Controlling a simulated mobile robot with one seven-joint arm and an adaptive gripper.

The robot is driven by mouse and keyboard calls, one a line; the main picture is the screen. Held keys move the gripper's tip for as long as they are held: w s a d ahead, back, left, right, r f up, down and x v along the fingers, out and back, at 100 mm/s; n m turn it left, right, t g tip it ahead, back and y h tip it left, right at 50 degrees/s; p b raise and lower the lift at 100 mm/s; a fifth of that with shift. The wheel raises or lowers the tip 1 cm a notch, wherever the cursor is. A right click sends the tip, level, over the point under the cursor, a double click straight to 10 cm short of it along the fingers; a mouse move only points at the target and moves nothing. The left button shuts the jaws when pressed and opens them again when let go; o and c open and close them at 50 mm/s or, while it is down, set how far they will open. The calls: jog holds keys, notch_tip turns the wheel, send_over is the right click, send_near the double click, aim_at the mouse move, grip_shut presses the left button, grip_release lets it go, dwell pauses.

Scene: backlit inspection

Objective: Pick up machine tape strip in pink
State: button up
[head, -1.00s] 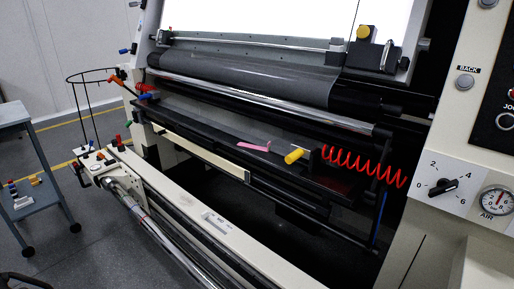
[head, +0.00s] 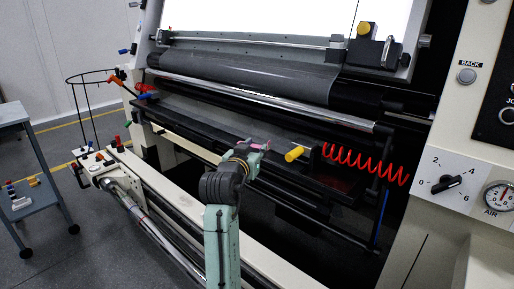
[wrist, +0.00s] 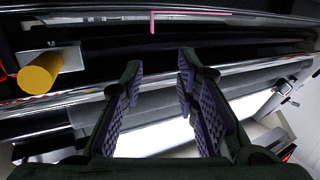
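The pink machine tape strip lies on the dark ledge of the machine; in the head view (head: 264,146) my gripper covers part of it. In the wrist view the pink strip (wrist: 188,13) shows near the top edge, with a short end bent down. My gripper (wrist: 159,72) is open and empty, its two padded fingers apart. The strip is beyond the fingertips in that view, not between them. In the head view my gripper (head: 252,150) is close to the strip; I cannot tell whether it touches.
A yellow knob (head: 294,154) stands just right of the strip and shows at the left in the wrist view (wrist: 41,73). A red coiled hose (head: 365,168) hangs to the right. A chrome roller (head: 255,95) runs above the ledge. A blue-grey cart (head: 40,185) stands at the far left.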

jog(key=w+d, duration=0.1)
jog(key=w+d+f+p, duration=0.1)
jog(key=w, duration=0.1)
jog(key=w+d, duration=0.1)
jog(key=w, duration=0.1)
jog(key=shift+f, duration=0.3)
jog(key=p+x, duration=0.1)
jog(key=x, duration=0.1)
jog(key=p+x, duration=0.1)
jog(key=x, duration=0.2)
jog(key=shift+w+f+p, duration=0.3)
grip_shut()
